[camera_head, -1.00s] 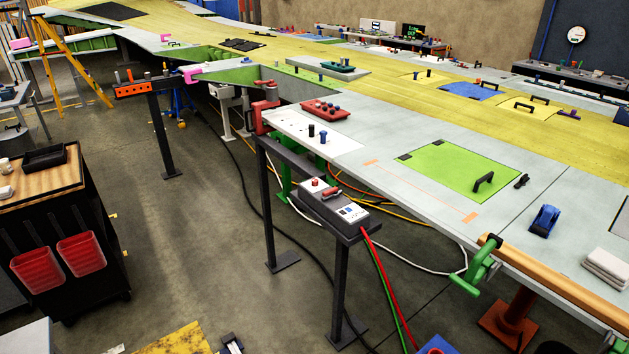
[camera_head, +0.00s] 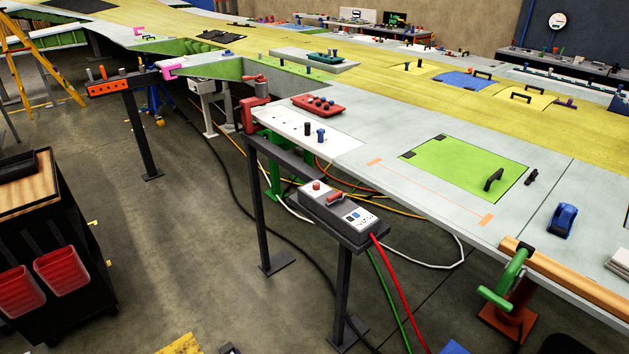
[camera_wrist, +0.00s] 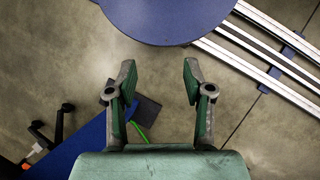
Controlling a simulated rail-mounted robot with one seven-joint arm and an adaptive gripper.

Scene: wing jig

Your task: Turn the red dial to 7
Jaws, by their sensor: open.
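A grey control box (camera_head: 337,209) sits on a dark stand beside the wing's near edge in the head view. On its top are a round red knob (camera_head: 316,186) and a red handle-like part (camera_head: 335,198). Both are small, and I cannot tell which is the dial. No dial numbers can be read at this size. My gripper (camera_wrist: 158,78) shows only in the wrist view. Its two green and grey fingers are spread apart, with nothing between them, above concrete floor. The control box is not identifiable in the wrist view.
Red and green cables (camera_head: 393,285) hang from the box's right end. A green clamp (camera_head: 508,283) grips the wing edge at right. A black cart with red bins (camera_head: 61,268) stands at left. The floor (camera_head: 190,255) between cart and stand is open.

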